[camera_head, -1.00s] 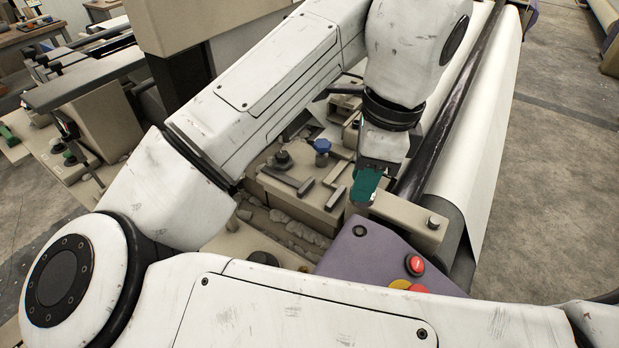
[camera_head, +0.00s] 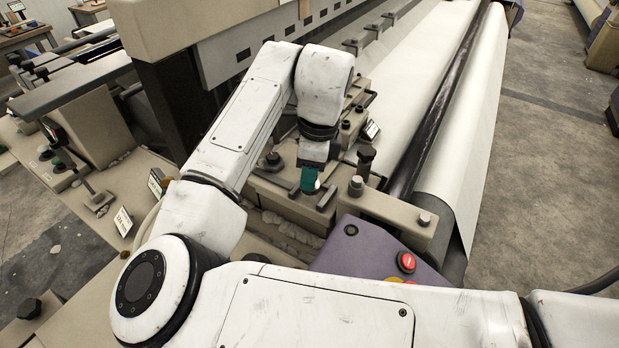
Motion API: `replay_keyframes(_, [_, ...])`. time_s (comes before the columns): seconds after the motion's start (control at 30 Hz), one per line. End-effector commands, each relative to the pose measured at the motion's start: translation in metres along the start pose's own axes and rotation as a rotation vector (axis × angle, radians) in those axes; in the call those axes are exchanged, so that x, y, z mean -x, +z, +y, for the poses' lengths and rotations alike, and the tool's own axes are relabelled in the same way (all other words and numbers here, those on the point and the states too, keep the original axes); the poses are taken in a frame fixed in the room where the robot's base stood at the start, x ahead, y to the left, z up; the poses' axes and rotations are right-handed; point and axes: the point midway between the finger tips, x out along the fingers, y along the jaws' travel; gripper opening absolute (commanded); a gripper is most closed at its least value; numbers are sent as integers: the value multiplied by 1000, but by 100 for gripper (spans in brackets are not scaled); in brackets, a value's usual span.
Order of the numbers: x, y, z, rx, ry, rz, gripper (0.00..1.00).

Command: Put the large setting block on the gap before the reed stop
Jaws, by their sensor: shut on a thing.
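My gripper (camera_head: 313,168) points down over the beige machine box near the picture's middle. It is shut on a small teal block (camera_head: 308,180), which I take for the large setting block. The block is low over or on the box top; whether it touches cannot be told. I cannot tell which part is the reed stop. The gap is not clearly visible, partly hidden by my wrist and the block.
A dark upright knob (camera_head: 366,160) and a beige rail with a bolt (camera_head: 424,219) stand to the right. A purple panel (camera_head: 362,246) with a red button (camera_head: 406,262) is in front. The white cloth roll (camera_head: 465,150) runs along the right.

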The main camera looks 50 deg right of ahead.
Motion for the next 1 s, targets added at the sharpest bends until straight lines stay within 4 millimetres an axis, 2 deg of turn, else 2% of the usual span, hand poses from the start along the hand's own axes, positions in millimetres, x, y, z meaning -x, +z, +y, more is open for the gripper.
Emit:
replay_keyframes(0.13, [-19, -2, 1, 0, 1, 1, 0])
replay_keyframes(0.53, [-25, -4, 1, 0, 0, 1, 0])
replay_keyframes(0.57, [-24, -3, 1, 0, 0, 0, 29])
replay_keyframes(0.6, [-24, -3, 1, 0, 0, 0, 33])
replay_keyframes(0.8, [-24, -3, 1, 0, 0, 0, 52])
replay_keyframes(1.0, [-24, -3, 1, 0, 0, 0, 53])
